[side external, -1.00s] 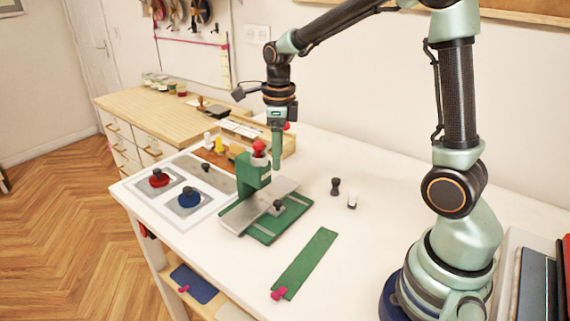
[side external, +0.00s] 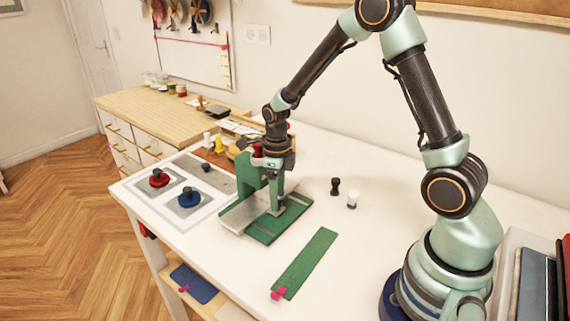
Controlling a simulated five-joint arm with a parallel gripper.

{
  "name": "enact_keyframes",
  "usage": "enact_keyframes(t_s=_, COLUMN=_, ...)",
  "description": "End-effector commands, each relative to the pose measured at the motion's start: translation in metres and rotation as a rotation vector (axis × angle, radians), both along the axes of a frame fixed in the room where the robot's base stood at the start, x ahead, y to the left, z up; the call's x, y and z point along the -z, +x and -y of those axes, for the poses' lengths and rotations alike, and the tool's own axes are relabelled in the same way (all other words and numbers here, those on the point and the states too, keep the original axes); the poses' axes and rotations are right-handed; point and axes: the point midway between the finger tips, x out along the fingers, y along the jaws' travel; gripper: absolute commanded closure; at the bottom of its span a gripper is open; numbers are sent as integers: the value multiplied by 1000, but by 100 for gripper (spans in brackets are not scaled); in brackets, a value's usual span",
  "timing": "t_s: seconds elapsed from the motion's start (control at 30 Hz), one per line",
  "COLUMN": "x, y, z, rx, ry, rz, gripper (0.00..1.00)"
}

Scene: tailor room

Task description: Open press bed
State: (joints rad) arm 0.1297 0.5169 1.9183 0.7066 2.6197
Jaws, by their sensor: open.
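The press (side external: 248,180) is a green frame with a red knob on top, standing on the white table. Its grey metal bed plate (side external: 243,212) lies over a green base plate (side external: 268,228) and sticks out toward the left front. My gripper (side external: 276,205) points down at the right part of the bed plate, its fingers low at the spot of the plate's small dark knob. The fingers are open. The knob is hidden behind them, so I cannot tell whether they touch it.
A tray with red (side external: 159,179) and blue (side external: 190,197) knobbed pieces lies left of the press. A dark stamp (side external: 335,186) and a white one (side external: 352,198) stand to the right.

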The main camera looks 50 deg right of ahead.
Motion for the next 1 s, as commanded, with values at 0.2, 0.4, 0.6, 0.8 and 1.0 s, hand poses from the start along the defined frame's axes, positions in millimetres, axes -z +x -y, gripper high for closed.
enact_keyframes(t_s=0.2, x=9, y=0, z=0, rx=0, ry=0, rz=0, gripper=40)
enact_keyframes(t_s=0.4, x=9, y=0, z=0, rx=0, ry=0, rz=1, gripper=40)
enact_keyframes(t_s=0.6, x=9, y=0, z=0, rx=0, ry=0, rz=0, gripper=100)
enact_keyframes(t_s=0.8, x=9, y=0, z=0, rx=0, ry=0, rz=0, gripper=100)
enact_keyframes(t_s=1.0, x=8, y=0, z=0, rx=0, ry=0, rz=0, gripper=100)
